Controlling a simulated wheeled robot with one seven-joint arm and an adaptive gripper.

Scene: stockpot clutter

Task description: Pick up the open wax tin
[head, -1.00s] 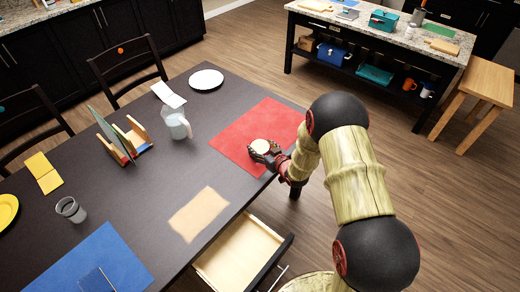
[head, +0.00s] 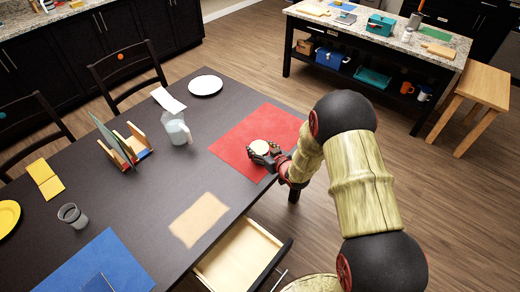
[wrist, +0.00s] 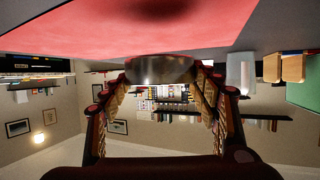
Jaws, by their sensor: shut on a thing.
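The open wax tin (head: 260,147) is a small round tin with a pale cream top and metal sides. In the head view it is over the red mat (head: 272,121), near the mat's front part. My gripper (head: 264,153) reaches in from the right and is shut on the tin's sides. In the wrist view the tin (wrist: 158,69) shows as a metal band between the fingertips (wrist: 160,80), which are on either side of it. I cannot tell clearly whether its base touches the mat.
A glass pitcher (head: 177,131), a white plate (head: 205,85) and a wooden rack (head: 128,146) stand farther left on the dark table (head: 155,190). An open drawer (head: 238,255) juts out from the table's front edge, left of my arm. The mat around the tin is clear.

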